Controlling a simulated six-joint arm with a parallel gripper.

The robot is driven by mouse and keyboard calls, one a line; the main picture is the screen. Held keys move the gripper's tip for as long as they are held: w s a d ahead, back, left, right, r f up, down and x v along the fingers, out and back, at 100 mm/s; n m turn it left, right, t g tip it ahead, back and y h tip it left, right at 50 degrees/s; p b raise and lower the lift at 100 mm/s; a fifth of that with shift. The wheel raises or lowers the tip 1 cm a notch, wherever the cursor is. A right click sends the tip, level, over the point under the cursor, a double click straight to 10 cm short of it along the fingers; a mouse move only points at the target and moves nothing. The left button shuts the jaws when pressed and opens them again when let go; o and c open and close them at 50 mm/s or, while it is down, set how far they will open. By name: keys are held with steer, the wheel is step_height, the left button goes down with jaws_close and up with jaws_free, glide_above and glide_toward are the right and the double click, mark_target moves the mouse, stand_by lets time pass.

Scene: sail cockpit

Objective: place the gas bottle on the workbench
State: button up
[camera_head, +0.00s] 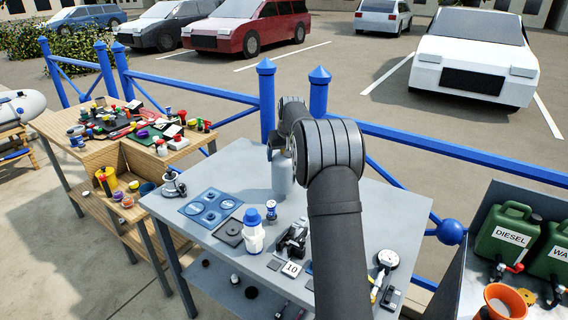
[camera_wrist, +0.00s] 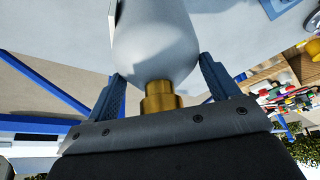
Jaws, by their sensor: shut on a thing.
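The gas bottle (camera_head: 282,178) is a pale grey cylinder near the back of the grey workbench (camera_head: 372,207). It looks upright in the head view, partly hidden by my arm. In the wrist view the gas bottle (camera_wrist: 156,40) shows its rounded shoulder and brass valve (camera_wrist: 161,97). My gripper (camera_wrist: 160,68) is shut on it near the neck, with one finger on each side. In the head view my gripper (camera_head: 277,145) is mostly hidden by my wrist. I cannot tell whether the bottle's base touches the bench top.
A blue-capped white bottle (camera_head: 252,232), a blue panel (camera_head: 210,207), a small stove-like item (camera_head: 173,184) and a gauge (camera_head: 387,259) occupy the bench. Blue railing (camera_head: 420,141) runs behind. Green cans (camera_head: 507,233) stand right. The bench's right rear is clear.

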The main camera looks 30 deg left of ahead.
steer(key=shift+f, duration=1.9)
steer(key=o, duration=2)
steer(key=v, duration=1.2)
